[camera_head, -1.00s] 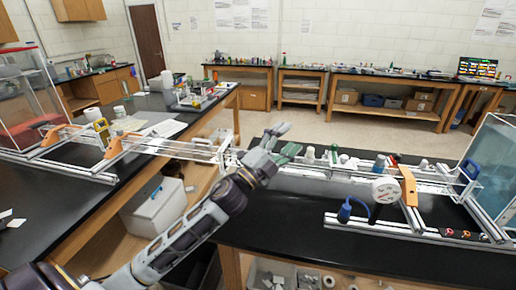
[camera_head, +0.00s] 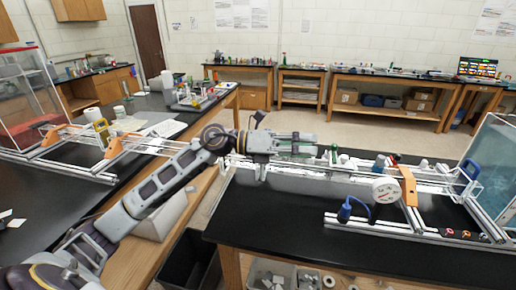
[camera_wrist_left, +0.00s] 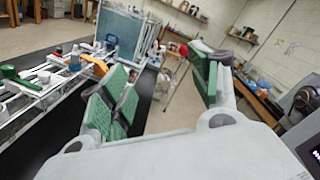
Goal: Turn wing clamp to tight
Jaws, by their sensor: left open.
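My left gripper (camera_head: 310,144) is open and empty, its fingers pointing right above the rail frame. In the left wrist view its green-padded fingers (camera_wrist_left: 162,72) stand wide apart with nothing between them. A small green upright part (camera_head: 334,153) stands on the rails just right of the fingertips in the head view. A green part also shows at the left edge of the wrist view (camera_wrist_left: 14,76), outside the jaws. A blue knob-like part (camera_head: 345,211) sits on the front rail. I cannot tell which of these is the wing clamp. My right gripper is not in view.
The extrusion frame (camera_head: 390,233) lies on a black bench (camera_head: 270,228). A clear-walled box (camera_head: 495,160) stands at the right. Bench space in front is free.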

